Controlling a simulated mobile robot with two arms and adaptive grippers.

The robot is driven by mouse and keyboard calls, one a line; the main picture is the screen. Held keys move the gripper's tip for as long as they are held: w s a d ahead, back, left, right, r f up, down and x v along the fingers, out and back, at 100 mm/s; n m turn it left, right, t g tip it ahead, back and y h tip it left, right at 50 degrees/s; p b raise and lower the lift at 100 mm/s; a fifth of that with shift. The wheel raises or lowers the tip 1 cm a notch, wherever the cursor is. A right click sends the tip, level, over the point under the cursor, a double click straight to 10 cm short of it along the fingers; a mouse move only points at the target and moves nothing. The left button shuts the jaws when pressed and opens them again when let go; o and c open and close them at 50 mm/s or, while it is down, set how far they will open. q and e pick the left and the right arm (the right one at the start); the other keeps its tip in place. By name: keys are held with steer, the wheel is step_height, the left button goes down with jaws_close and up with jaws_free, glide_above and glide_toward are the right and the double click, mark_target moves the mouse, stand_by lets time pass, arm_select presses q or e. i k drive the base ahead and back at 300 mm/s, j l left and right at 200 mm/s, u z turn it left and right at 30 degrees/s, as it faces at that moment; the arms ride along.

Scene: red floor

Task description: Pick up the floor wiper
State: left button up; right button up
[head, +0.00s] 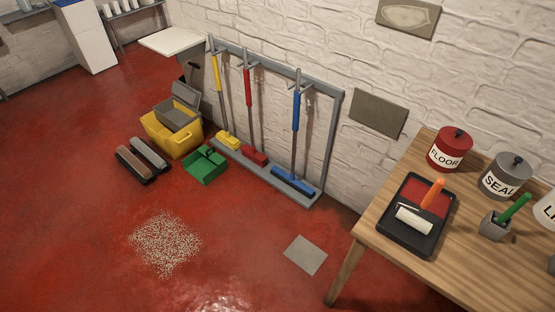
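Three long-handled floor tools stand in a grey rack (335,150) against the white brick wall. The left one has a yellow handle and a yellow head (228,140). The middle one has a red handle and a red head (254,156). The right one has a blue handle (296,112) and a wide, low blue head (293,182). I cannot tell for certain which is the floor wiper; the blue one's wide head looks most like one. All three stand nearly upright with their heads at the rack's base. Neither of my grippers is in view.
A yellow bucket (180,141), a green dustpan (205,166) and two dark brush-like blocks (135,165) lie left of the rack. Pale granules (165,243) cover a floor patch. A grey square (305,255) lies before the rack. A wooden table (405,266) stands right.

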mark_target(290, 179)
steer(key=i+j, duration=0.45)
steer(key=i+j+z, duration=0.15)
steer(key=i+j, duration=0.65)
steer(key=j, duration=0.2)
steer(key=z, duration=0.05)
